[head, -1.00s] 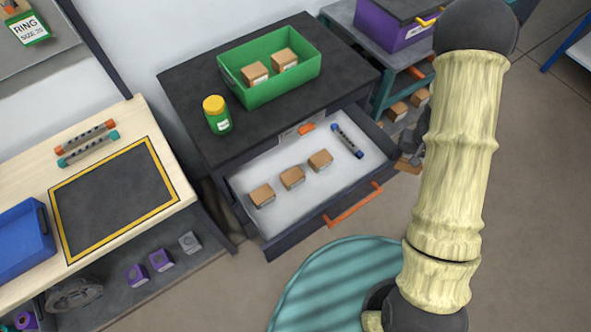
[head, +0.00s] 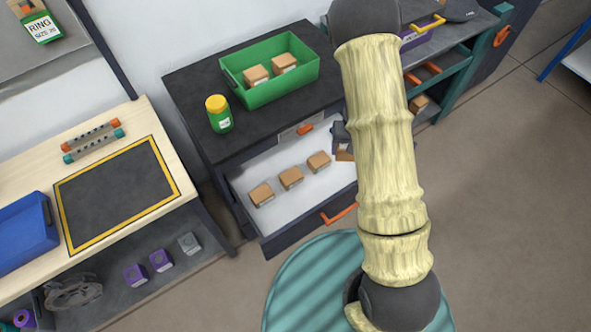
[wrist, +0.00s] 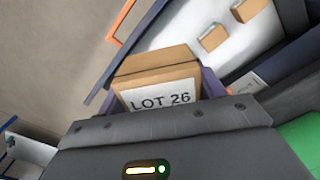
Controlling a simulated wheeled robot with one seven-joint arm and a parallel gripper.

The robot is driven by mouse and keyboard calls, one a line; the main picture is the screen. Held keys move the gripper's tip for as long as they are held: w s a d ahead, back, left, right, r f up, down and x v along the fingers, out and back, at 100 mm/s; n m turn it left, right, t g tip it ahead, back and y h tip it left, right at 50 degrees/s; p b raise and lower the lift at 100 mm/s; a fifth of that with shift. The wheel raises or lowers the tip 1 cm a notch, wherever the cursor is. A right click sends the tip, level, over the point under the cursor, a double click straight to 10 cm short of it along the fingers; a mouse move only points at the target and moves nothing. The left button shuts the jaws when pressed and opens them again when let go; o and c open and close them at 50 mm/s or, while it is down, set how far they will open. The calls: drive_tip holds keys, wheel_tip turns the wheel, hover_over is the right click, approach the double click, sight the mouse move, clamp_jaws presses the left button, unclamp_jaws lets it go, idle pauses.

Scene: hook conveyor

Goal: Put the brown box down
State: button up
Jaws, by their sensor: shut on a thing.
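The brown box (wrist: 160,83) with a "LOT 26" label is held in my gripper (wrist: 162,98), which is shut on it. In the head view a small brown part of the box (head: 344,155) shows beside my arm, over the right part of the open drawer (head: 270,170). My gripper (head: 341,138) is mostly hidden there by the arm. The drawer has a white floor and an orange handle. Three similar brown boxes stand in a row in it: left (head: 261,194), middle (head: 291,178), right (head: 318,161). How high the held box hangs is unclear.
On the cabinet top are a green bin (head: 247,100) with two brown boxes and a green jar (head: 218,114) with a yellow lid. A wooden bench (head: 25,165) with a yellow-bordered mat stands left. A shelf with a purple bin (head: 420,38) is behind my arm.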

drive_tip(key=shift+a, duration=0.2)
drive_tip(key=shift+a+f+m+b, duration=0.15)
drive_tip(key=shift+f+m+b, duration=0.15)
drive_tip(key=shift+f+b, duration=0.2)
drive_tip(key=s+a+f+m+b, duration=0.1)
drive_tip(key=a+f+m+b, duration=0.5)
drive_tip(key=f+m+b, duration=0.5)
drive_tip(key=s+a+f+m+b, duration=0.1)
drive_tip(key=a+f+m+b, duration=0.6)
drive_tip(key=m+b, duration=1)
wheel_tip(320, 180, down, 4)
drive_tip(key=b, duration=0.4)
drive_tip(key=shift+s+a+r+m, duration=0.15)
drive_tip(key=shift+a+m, duration=0.1)
drive_tip(key=shift+m, duration=0.05)
drive_tip(key=shift+f+b, duration=1.2)
drive_tip(key=shift+f, duration=1.95)
